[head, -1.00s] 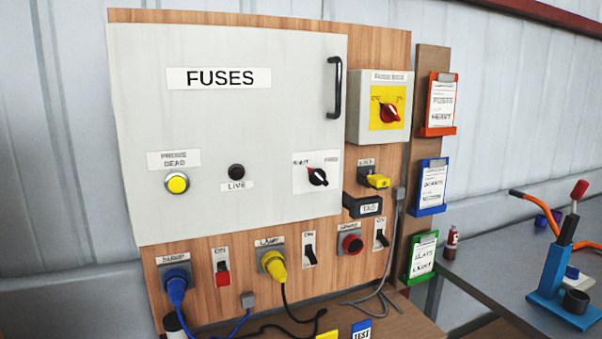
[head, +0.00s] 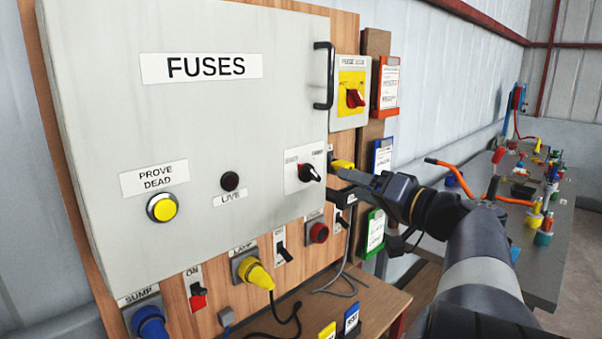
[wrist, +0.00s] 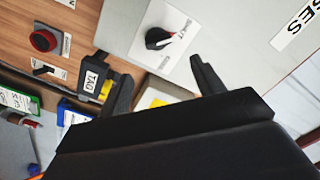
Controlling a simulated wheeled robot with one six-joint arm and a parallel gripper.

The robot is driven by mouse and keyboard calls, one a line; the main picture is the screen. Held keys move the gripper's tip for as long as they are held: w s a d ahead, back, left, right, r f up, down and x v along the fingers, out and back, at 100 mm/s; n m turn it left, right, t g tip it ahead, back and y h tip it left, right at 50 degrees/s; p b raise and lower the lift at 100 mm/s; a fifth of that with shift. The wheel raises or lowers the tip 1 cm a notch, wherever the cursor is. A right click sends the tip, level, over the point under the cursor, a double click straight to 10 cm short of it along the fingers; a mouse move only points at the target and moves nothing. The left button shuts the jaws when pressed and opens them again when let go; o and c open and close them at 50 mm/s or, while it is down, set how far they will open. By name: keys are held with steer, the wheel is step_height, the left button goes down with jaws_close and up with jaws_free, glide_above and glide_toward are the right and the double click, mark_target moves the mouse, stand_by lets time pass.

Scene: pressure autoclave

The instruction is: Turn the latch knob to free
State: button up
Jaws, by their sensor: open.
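The latch knob (head: 309,173) is black with a pale pointer mark. It sits on a white label plate at the lower right of the grey FUSES door (head: 110,90). In the wrist view the knob (wrist: 158,38) shows beyond the fingers, near the top middle. My gripper (head: 338,180) is at the right of the knob in the head view, with its fingers pointing left towards the panel. In the wrist view my gripper (wrist: 158,75) is open, its two fingers spread with nothing held between them. The knob appears apart from both fingers. The words on its plate are too small to read surely.
A black door handle (head: 323,76) stands out above the knob. A red rotary switch (head: 355,98) on yellow is at the upper right. A black TAG holder (wrist: 92,80) and a yellow part lie close to one finger. A bench (head: 545,255) stands at the right.

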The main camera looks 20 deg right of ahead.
mark_target(311, 174)
steer(key=p+x, duration=0.2)
steer(key=x, duration=0.8)
steer(key=shift+p, duration=0.3)
steer(key=shift+w+f, duration=0.1)
steer(key=shift+c, duration=0.4)
steer(key=c, duration=0.9)
